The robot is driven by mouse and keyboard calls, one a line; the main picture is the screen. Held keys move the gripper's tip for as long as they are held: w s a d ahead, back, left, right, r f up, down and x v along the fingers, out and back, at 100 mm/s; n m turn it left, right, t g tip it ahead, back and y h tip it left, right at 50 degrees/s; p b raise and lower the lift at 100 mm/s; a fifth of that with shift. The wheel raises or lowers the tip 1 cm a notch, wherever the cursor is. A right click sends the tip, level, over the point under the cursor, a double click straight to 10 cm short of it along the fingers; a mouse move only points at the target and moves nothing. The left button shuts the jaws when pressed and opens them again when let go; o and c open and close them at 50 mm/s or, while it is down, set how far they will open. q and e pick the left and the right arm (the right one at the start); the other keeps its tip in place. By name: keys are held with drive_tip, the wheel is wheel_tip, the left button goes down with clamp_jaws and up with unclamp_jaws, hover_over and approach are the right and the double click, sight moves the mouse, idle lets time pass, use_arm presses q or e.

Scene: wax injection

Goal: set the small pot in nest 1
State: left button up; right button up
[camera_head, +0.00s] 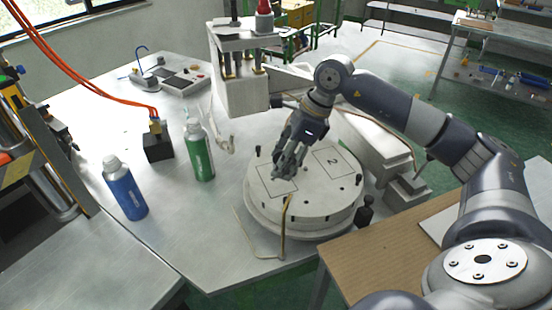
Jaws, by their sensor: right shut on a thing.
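My right gripper (287,168) comes in from the right, points down over the round white turntable (300,220), and is shut. What it holds is small, grey and mostly hidden by the fingers; I take it to be the small pot, but its shape is not clear. It is over the outlined square (268,187) on the left of the turntable, whose number is covered. I cannot tell whether it touches the surface. The other square, nest 2 (332,157), is marked "2" and is empty. My left gripper is not in view.
A white press block (240,92) stands behind the turntable. A green bottle (198,155) and a blue bottle (126,190) stand to the left. A bent tan wire or tube (286,212) runs along the turntable's front. Dark pegs ring its edge.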

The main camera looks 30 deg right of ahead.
drive_tip(key=shift+w+a, duration=0.25)
drive_tip(key=shift+w, duration=0.55)
drive_tip(key=shift+w+a+f, duration=0.1)
drive_tip(key=shift+w, duration=0.25)
drive_tip(key=shift+w+f+p, duration=0.1)
drive_tip(key=shift+f+p, duration=0.05)
drive_tip(key=shift+p, duration=0.2)
wheel_tip(320, 180, down, 3)
drive_tip(key=shift+r+p, duration=0.1)
drive_tip(key=shift+p, duration=0.6)
drive_tip(key=shift+f, duration=0.25)
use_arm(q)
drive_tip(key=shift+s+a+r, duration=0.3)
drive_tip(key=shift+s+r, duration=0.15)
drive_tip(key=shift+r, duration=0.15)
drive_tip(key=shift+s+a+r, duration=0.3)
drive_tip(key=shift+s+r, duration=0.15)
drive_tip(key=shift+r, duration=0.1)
use_arm(e)
drive_tip(key=shift+f, duration=0.1)
drive_tip(key=o, duration=1.1)
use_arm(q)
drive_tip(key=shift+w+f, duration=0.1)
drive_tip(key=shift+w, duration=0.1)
